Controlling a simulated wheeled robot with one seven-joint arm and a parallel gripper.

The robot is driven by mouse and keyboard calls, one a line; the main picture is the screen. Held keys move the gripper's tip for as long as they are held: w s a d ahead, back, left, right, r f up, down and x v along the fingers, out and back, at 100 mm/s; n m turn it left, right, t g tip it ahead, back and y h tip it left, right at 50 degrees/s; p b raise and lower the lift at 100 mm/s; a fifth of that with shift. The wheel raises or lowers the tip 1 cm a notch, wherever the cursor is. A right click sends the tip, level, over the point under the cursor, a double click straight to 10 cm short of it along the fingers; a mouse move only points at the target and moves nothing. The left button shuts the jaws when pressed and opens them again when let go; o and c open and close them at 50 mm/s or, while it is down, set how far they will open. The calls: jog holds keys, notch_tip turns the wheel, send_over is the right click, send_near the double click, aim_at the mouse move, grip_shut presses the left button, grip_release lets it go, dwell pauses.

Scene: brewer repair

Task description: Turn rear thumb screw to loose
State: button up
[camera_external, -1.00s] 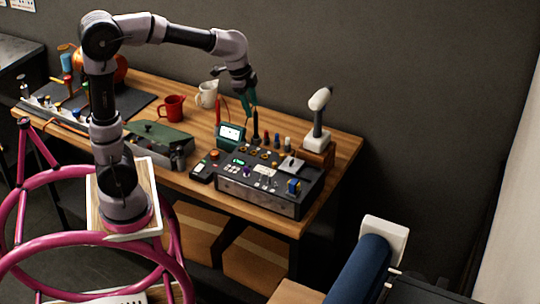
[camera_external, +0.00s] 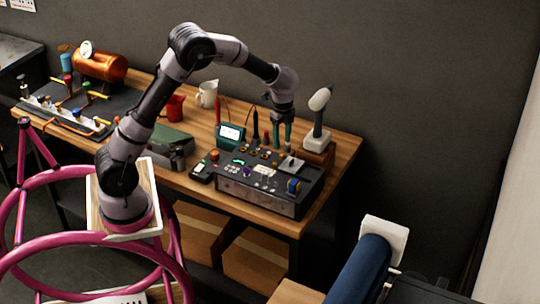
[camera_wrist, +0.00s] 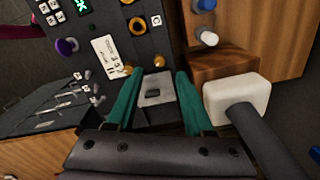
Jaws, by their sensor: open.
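The control box (camera_external: 262,197) stands on the bench, its top full of knobs and switches. A small grey metal plate (camera_wrist: 153,100) lies on it; it also shows in the external view (camera_external: 291,165). Two small brass-coloured screw heads show at the plate's edge in the wrist view; the one farther back looks like the rear thumb screw (camera_wrist: 159,61), the other is the front one (camera_wrist: 129,69). My gripper (camera_wrist: 159,78) is open above the plate, a teal finger on either side. It holds nothing. In the external view my gripper (camera_external: 281,140) points down over the box's rear.
A white-based tool (camera_wrist: 238,98) on a wooden block (camera_wrist: 212,66) stands close beside my right finger in the wrist view. Behind the box are a dark upright tool (camera_external: 256,125) and small coloured bottles.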

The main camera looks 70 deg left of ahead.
aim_at(281, 154)
notch_tip(281, 154, down, 6)
dwell(0.4)
grip_shut()
